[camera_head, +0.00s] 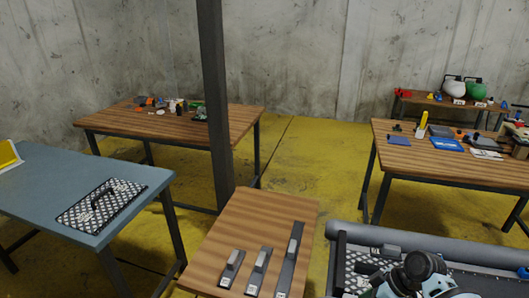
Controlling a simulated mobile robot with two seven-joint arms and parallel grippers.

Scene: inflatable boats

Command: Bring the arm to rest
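A part of my arm, with a dark round joint and pale casing, shows at the bottom right in the head view, over the grey inflatable boat (440,246). No fingertips can be made out there, so I cannot see a gripper or whether it holds anything. No left arm or left gripper shows. Inside the boat, next to the arm, lie a patterned black-and-white surface and a small grey block (389,250). The boat is cut off by the right and bottom edges.
A low wooden table (262,212) with several grey-handled strips stands left of the boat. A blue-grey table (45,190) holds a patterned panel (102,205). A dark post (215,100) rises in the middle. Cluttered wooden tables stand behind. Yellow floor (310,155) is open between them.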

